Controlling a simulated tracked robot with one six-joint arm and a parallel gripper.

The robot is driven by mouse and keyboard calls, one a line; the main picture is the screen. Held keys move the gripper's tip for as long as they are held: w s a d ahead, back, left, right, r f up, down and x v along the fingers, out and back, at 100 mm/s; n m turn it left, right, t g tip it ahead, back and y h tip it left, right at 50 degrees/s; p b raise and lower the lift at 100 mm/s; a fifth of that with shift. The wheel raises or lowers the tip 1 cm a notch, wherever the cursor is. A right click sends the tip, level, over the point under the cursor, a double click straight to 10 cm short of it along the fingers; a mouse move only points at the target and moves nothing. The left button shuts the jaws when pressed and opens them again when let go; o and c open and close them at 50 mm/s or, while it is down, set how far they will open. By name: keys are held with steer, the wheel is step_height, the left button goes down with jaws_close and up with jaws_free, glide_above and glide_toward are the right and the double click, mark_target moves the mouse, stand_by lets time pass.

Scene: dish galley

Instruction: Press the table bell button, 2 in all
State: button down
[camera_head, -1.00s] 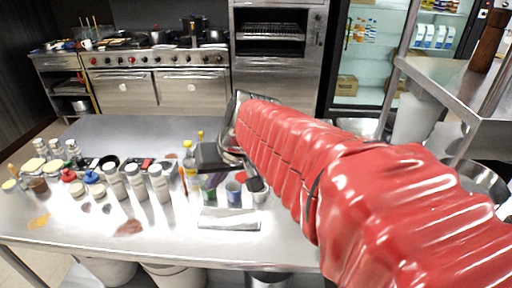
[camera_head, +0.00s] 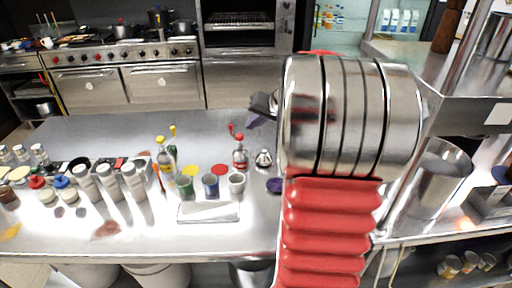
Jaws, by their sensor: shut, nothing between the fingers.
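A small silver domed object (camera_head: 263,158), which looks like the table bell, stands on the steel table (camera_head: 110,135), right of a red-topped bottle (camera_head: 240,153). It is too small to make out its button clearly. My gripper (camera_head: 262,104) shows as a dark shape at the left side of my arm's metal end, above and apart from the silver object. It is shut and holds nothing; the arm hides part of it.
Green, blue and white cups (camera_head: 211,185) stand left of the silver object, behind a pale tray (camera_head: 208,212). Several shakers and jars crowd the table's left. A steel pot (camera_head: 437,170) stands at the right. The table's back is fairly clear.

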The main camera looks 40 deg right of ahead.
steer(key=d+f+m, duration=0.1)
steer(key=d, duration=0.5)
steer(key=shift+s+f+h, duration=0.15)
steer(key=shift+s+h, duration=0.15)
steer(key=shift+s, duration=0.05)
steer(key=shift+f, duration=0.15)
steer(key=shift+f, duration=4.25)
steer(key=shift+f, duration=0.9)
steer(key=shift+r, duration=0.95)
steer(key=shift+r, duration=0.1)
steer(key=shift+r, duration=2.4)
